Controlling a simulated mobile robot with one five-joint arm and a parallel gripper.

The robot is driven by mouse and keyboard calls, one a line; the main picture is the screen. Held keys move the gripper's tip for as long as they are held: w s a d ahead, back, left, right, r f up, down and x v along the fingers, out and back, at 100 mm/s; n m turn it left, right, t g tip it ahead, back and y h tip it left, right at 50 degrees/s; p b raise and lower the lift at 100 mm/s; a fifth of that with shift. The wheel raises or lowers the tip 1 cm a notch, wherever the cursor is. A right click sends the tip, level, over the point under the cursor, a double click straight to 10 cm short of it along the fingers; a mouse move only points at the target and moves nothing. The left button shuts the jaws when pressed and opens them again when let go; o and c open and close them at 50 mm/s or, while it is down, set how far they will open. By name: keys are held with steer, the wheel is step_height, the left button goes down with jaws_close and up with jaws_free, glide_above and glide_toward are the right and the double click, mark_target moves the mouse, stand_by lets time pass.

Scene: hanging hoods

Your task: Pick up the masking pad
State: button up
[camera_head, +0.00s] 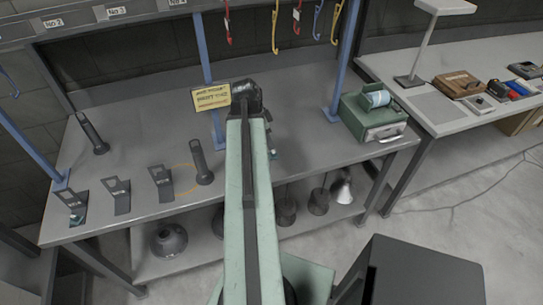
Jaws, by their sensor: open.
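I cannot pick out the masking pad with certainty. A small teal piece (76,216) sits at the leftmost dark stand on the bench and is too small to identify. My arm reaches up the middle of the view, over the bench (300,150). My gripper (272,154) is mostly hidden behind the arm; a small part shows at its right side, over the bench. It is open, and I see nothing held in it.
Several dark stands (161,184) and upright dark cylinders (201,163) occupy the bench's left. A yellow sign (211,98) stands near a blue post. A green box (375,121) carries a blue roll. Coloured hooks (275,28) hang above. Hoods (168,240) sit on the lower shelf.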

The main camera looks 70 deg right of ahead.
mark_target(273, 152)
steer(key=shift+b+x, duration=0.5)
steer(key=shift+x, duration=0.5)
steer(key=shift+s, duration=0.1)
steer(key=b+x, duration=0.5)
steer(key=shift+f, duration=0.3)
steer(key=shift+r, duration=0.2)
jaws_close()
